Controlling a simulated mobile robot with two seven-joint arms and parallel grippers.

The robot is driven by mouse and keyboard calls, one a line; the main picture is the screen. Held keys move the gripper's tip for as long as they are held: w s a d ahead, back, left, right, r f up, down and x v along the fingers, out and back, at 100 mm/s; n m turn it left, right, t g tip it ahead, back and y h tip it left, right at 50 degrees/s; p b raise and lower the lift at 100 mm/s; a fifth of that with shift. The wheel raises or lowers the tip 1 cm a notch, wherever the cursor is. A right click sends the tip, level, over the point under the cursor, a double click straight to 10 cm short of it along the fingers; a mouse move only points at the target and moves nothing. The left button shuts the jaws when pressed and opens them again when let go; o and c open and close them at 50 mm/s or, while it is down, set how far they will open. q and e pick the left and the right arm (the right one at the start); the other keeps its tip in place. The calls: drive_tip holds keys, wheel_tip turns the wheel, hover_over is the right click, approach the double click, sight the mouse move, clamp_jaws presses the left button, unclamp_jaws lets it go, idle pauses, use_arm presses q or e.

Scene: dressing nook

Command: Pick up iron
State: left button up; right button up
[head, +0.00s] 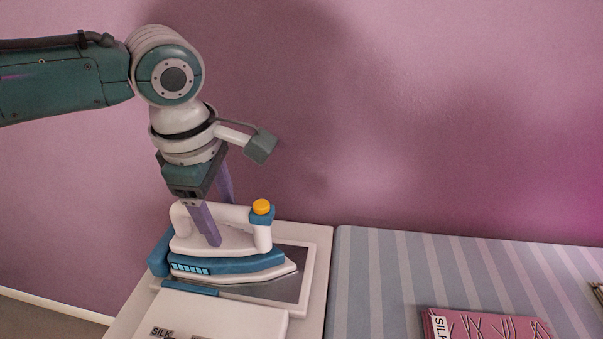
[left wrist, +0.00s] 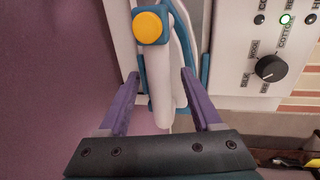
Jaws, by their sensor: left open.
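The iron (head: 228,257) is white and blue with an orange-yellow button on top. It stands flat on a metal plate (head: 290,290) at the end of the board in the head view. My left gripper (head: 217,222) points down over the iron, its purple fingers on either side of the white handle. In the left wrist view the open fingers (left wrist: 160,85) straddle the handle (left wrist: 158,85), with a gap visible on each side. The button (left wrist: 148,27) shows at the top there. My right gripper is not in view.
A white control panel (left wrist: 262,50) with a black knob and a lit green light lies beside the iron. A striped board (head: 380,290) extends right, bearing a pink packet (head: 485,325) labelled SILK. The pink wall stands close behind the iron.

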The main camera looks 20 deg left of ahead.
use_arm(q)
drive_tip(key=shift+f, duration=0.25)
drive_tip(key=shift+c, duration=0.4)
clamp_jaws()
idle(0.4)
drive_tip(key=shift+r, duration=0.1)
